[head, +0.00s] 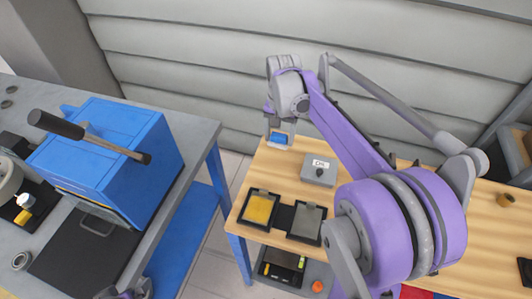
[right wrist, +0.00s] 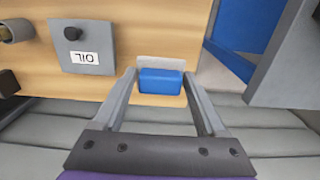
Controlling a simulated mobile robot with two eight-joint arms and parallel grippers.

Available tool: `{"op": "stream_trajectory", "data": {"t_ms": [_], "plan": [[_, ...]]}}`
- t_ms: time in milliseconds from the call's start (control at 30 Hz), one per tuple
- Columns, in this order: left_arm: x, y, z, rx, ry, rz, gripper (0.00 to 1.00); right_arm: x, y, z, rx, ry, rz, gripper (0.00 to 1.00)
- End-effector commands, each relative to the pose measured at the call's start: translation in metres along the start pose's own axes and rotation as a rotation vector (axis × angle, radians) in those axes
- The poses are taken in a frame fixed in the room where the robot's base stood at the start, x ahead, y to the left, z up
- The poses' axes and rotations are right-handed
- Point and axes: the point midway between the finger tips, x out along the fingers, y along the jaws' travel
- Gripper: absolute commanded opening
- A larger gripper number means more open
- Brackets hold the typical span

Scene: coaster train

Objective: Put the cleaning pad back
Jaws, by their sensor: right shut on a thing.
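The cleaning pad looks like a small blue block with a pale grey-white layer. It shows in the head view (head: 279,139) at the far left corner of the wooden table, and in the right wrist view (right wrist: 160,82) between the fingertips. My right gripper (head: 279,122) is shut on it; its fingers also show in the right wrist view (right wrist: 160,76), one on each side of the pad. I cannot tell whether the pad touches the table.
A grey OIL box (head: 320,170) stands right of the pad. A yellow-filled tray (head: 259,208) and a grey tray (head: 306,222) lie near the wooden table's (head: 282,164) front edge. A blue lever machine (head: 108,150) stands on the grey bench at left. A wall is close behind.

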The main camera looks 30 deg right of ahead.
Motion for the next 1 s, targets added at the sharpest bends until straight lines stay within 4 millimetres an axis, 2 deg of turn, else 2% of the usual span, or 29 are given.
{"op": "stream_trajectory", "data": {"t_ms": [167,400,567,733,833,1000], "plan": [[0.001,0.000,0.001,0.000,-0.001,0.000,1.00,0.009,0.003,-0.002,0.013,0.000,0.000,0.22],[0.003,0.000,0.004,0.000,-0.003,0.000,1.00,0.053,0.003,-0.002,0.012,0.000,0.000,0.22],[0.004,0.000,0.004,0.000,-0.004,0.000,1.00,0.067,0.003,-0.002,0.012,0.000,0.000,0.22],[0.005,0.000,0.006,0.000,-0.005,0.000,1.00,0.092,0.004,-0.002,0.012,0.000,0.000,0.22],[0.005,0.000,0.006,0.000,-0.005,0.000,1.00,0.100,0.004,-0.002,0.012,0.000,0.000,0.22],[0.005,0.000,0.006,0.000,-0.005,0.000,1.00,0.100,0.004,-0.002,0.012,0.000,0.000,0.22]]}}
